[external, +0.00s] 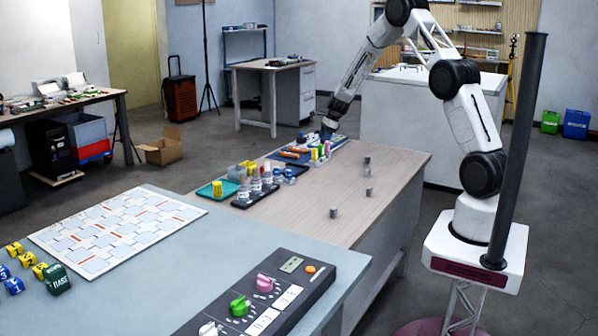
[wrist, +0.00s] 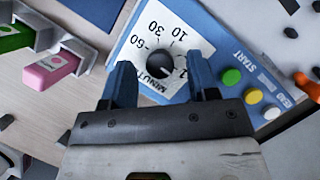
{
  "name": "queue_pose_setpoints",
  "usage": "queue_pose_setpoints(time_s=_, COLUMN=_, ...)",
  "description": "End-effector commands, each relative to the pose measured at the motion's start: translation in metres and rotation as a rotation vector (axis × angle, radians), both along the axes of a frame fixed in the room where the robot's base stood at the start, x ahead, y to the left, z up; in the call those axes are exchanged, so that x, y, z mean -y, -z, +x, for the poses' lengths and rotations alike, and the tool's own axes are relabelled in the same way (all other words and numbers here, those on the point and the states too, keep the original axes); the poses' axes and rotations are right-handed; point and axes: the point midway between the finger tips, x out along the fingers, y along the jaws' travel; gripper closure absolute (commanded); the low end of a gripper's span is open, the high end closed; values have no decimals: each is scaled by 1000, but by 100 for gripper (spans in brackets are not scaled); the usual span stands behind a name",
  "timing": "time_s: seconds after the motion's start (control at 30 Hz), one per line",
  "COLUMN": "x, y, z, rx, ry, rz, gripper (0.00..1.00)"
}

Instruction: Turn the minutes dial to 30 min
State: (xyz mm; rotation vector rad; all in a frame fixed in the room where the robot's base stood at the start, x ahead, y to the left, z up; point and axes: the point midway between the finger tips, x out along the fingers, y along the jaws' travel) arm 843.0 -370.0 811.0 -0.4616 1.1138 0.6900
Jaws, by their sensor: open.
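The plate sits on a blue panel (wrist: 212,52). My gripper (wrist: 160,68) is open, with one blue fingertip on each side of the knob in the wrist view. I cannot tell whether the fingers touch it, nor where its pointer stands. In the external view my gripper (external: 328,131) is low over the far end of the wooden bench, and the dial is too small to make out.
Green, yellow and white buttons (wrist: 251,96) sit beside the dial, near the label "START". Pink (wrist: 55,67) and green blocks lie left of the panel. Bottles (external: 267,175) and trays stand nearer on the bench. Small grey cylinders (external: 334,212) dot its clearer right side.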

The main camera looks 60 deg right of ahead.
Motion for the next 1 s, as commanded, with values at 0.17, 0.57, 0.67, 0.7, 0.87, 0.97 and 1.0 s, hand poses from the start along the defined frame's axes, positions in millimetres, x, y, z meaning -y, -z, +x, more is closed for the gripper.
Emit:
queue_pose_setpoints(time_s=0.17, x=0, y=0, z=0, rx=0, ry=0, rz=0, gripper=55)
queue_pose_setpoints(time_s=0.57, x=0, y=0, z=0, rx=0, ry=-2, rz=0, gripper=95)
queue_pose_setpoints(time_s=0.67, x=0, y=0, z=0, rx=0, ry=-12, rz=0, gripper=95)
queue_pose_setpoints(time_s=0.7, x=0, y=0, z=0, rx=0, ry=-18, rz=0, gripper=95)
queue_pose_setpoints(time_s=0.87, x=1, y=0, z=0, rx=0, ry=-65, rz=0, gripper=95)
queue_pose_setpoints(time_s=0.97, x=1, y=0, z=1, rx=0, ry=-113, rz=0, gripper=95)
queue_pose_setpoints(time_s=1.0, x=1, y=0, z=1, rx=-1, ry=-136, rz=1, gripper=95)
